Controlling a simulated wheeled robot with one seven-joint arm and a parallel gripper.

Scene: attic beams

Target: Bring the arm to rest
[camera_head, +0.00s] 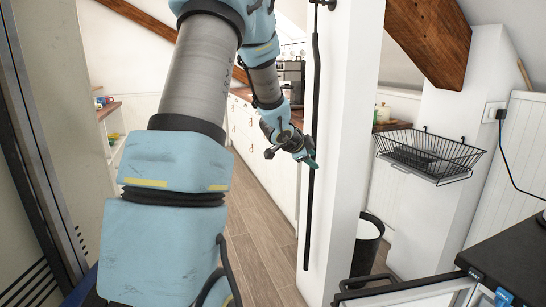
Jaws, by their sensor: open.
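My arm rises large through the left and middle of the head view, blue and grey. It bends over at the top and comes down toward the middle. My gripper (291,149) hangs at its end, just left of the white post, in front of the kitchen cabinets. Its dark jaws are small in the picture, and I see nothing held between them. Whether the gripper touches the post cannot be told from this view.
A white post (343,120) with a black rod (314,150) stands close right of my gripper. A black wire basket (433,153) hangs at right, above a bin (366,244). A dark-topped counter (515,262) is at lower right. Wooden floor (255,230) is open in the middle.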

